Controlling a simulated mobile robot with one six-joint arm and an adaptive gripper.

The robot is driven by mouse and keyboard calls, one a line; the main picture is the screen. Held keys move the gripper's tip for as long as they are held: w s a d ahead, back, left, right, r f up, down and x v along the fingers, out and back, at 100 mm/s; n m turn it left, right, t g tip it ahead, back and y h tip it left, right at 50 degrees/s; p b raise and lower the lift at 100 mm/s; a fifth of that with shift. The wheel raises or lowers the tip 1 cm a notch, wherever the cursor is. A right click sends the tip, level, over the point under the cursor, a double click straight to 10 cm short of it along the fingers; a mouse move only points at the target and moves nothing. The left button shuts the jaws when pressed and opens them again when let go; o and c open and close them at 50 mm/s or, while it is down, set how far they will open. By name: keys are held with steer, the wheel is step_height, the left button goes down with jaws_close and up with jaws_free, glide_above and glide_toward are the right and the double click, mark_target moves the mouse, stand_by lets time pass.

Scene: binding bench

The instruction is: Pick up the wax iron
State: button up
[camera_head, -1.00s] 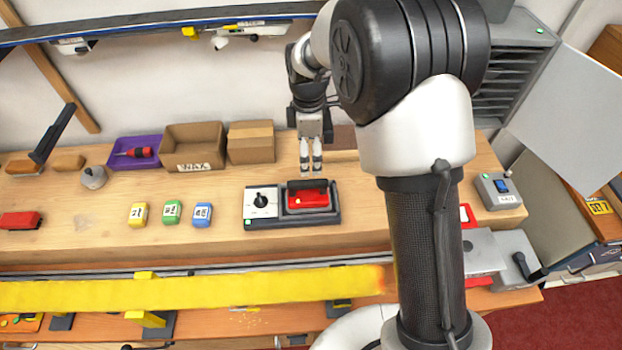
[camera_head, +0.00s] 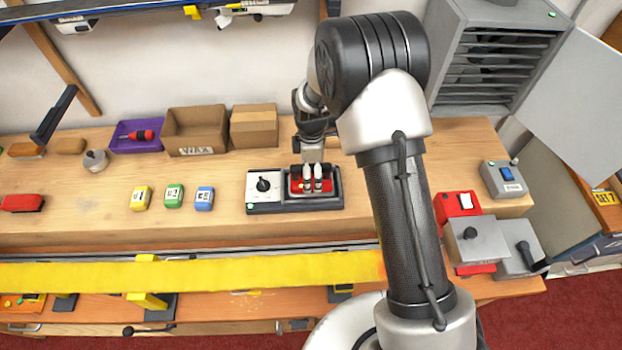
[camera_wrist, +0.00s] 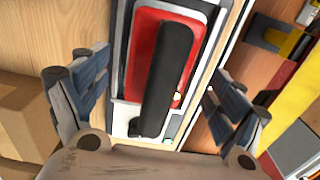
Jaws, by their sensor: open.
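The wax iron, a red block with a black bar handle, sits in a dark-framed station on the bench; in the wrist view its red body (camera_wrist: 150,45) and black handle (camera_wrist: 165,75) lie between my fingers. In the head view the red part (camera_head: 325,184) is partly hidden by my gripper (camera_head: 318,186). My gripper (camera_wrist: 150,105) is open, one finger on each side of the handle, with gaps between. It is empty. The fingers are over the iron; I cannot tell their exact height.
A dial panel (camera_head: 264,186) adjoins the iron on the left. Yellow, green (camera_head: 174,196) and blue (camera_head: 204,198) blocks stand further left. A cardboard box marked WAX (camera_head: 196,136) and a closed box (camera_head: 254,130) stand behind. A long yellow bar (camera_head: 200,271) runs along the front.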

step_height(320, 180, down, 3)
steer(key=shift+r, duration=0.2)
steer(key=shift+c, duration=0.3)
steer(key=shift+r, duration=0.1)
steer(key=c, duration=1.7)
steer(key=shift+w, duration=0.1)
step_height(320, 180, up, 20)
steer(key=shift+r+p, duration=0.1)
steer(key=shift+p, duration=0.75)
